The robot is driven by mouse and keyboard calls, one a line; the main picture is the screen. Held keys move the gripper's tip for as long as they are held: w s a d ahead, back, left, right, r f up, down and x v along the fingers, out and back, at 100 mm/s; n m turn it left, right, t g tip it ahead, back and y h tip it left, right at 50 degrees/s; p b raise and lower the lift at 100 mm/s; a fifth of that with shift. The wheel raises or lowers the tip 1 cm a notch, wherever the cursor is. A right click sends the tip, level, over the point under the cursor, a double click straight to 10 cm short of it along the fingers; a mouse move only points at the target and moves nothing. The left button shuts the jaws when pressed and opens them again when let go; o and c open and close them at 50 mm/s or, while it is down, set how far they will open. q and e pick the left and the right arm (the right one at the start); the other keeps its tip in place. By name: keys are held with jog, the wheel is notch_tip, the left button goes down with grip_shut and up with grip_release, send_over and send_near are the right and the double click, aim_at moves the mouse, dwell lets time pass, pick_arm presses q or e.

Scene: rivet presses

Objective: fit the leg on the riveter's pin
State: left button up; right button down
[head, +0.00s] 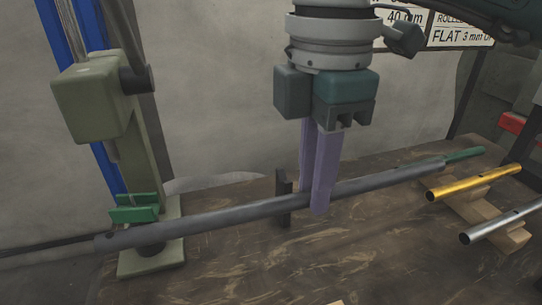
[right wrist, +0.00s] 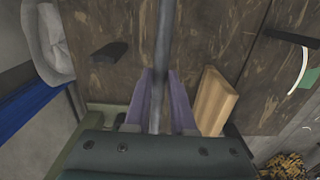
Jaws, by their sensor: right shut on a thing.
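The leg is a long grey tube (head: 230,211) lying slantwise across the view, with its left end over the base of the green riveter (head: 150,190). It also shows in the right wrist view (right wrist: 163,45), running up from between my fingers. My right gripper (head: 313,196) points down with its purple fingers shut on the tube near its middle; they show in the right wrist view too (right wrist: 158,110). The riveter's pin is not clearly visible; I cannot tell whether the tube's end is on it. My left gripper is not in view.
A dark upright support (head: 283,195) stands at the tube just left of my fingers. A green piece (head: 465,155) is at the tube's far right end. A gold tube (head: 470,183) and a silver tube (head: 500,222) lie on wooden blocks at right. The front worktop (head: 350,260) is mostly clear.

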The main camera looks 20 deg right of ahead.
jog(key=shift+w+a+f+b, duration=0.1)
jog(key=shift+w+b, duration=1.3)
jog(key=shift+w, duration=0.8)
jog(key=shift+w+a+b, duration=0.1)
jog(key=shift+w+b, duration=1.25)
jog(key=shift+w, duration=0.8)
jog(key=shift+d, duration=0.1)
jog(key=shift+p, duration=0.4)
jog(key=shift+p, duration=0.4)
jog(key=shift+f+b, duration=0.55)
jog(key=shift+f, duration=0.75)
